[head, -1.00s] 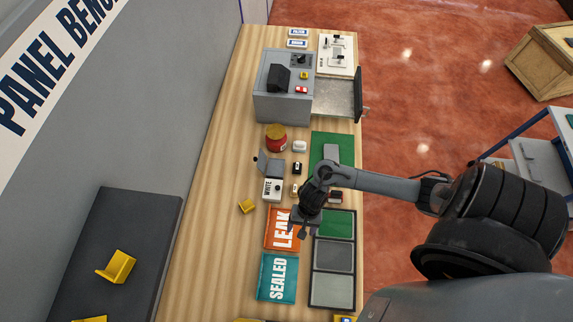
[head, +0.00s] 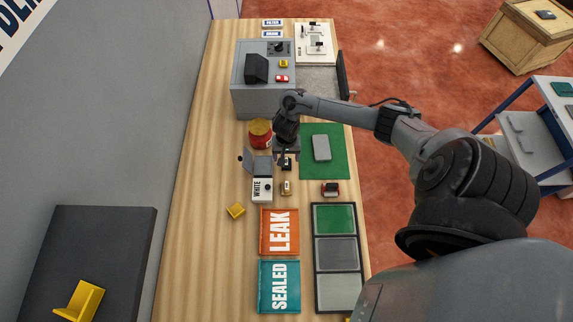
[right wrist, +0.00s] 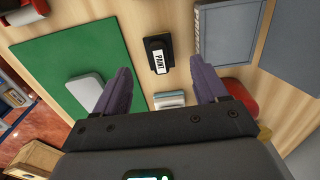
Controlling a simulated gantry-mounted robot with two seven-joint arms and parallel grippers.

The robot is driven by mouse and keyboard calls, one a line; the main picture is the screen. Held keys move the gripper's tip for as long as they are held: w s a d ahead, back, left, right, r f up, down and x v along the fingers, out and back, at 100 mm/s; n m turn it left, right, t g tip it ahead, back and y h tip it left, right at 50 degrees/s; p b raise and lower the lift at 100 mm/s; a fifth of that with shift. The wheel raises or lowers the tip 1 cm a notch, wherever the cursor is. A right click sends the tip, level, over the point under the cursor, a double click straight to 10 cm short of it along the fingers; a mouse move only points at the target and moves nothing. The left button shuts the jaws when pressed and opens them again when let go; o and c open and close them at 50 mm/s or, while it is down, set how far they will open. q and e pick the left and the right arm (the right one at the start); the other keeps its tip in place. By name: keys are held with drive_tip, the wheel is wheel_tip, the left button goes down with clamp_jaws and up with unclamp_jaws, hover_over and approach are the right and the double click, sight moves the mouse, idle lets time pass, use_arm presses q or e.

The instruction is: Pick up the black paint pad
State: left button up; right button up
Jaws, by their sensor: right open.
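The black paint pad (head: 287,164) sits on the wooden bench, left of the green mat. In the right wrist view the pad (right wrist: 158,53) is a small black block with a white label reading PAINT. My right gripper (head: 286,154) is over the bench close by the pad, partly covering it in the head view. In the right wrist view the gripper (right wrist: 161,82) is open and empty, and the pad shows beyond the fingertips, roughly centred between them. My left gripper is not in view.
A white-topped block (right wrist: 169,99) shows between the fingers. The green mat (head: 337,168) holds a grey block (head: 321,148). A grey machine (head: 249,94) stands behind.

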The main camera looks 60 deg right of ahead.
sight(287, 162)
drive_tip(key=shift+d+f+b, duration=0.2)
drive_tip(key=shift+f+b, duration=0.65)
drive_tip(key=shift+f, duration=1.85)
drive_tip(key=shift+c, duration=0.3)
drive_tip(key=c, duration=1)
drive_tip(key=shift+r, duration=0.1)
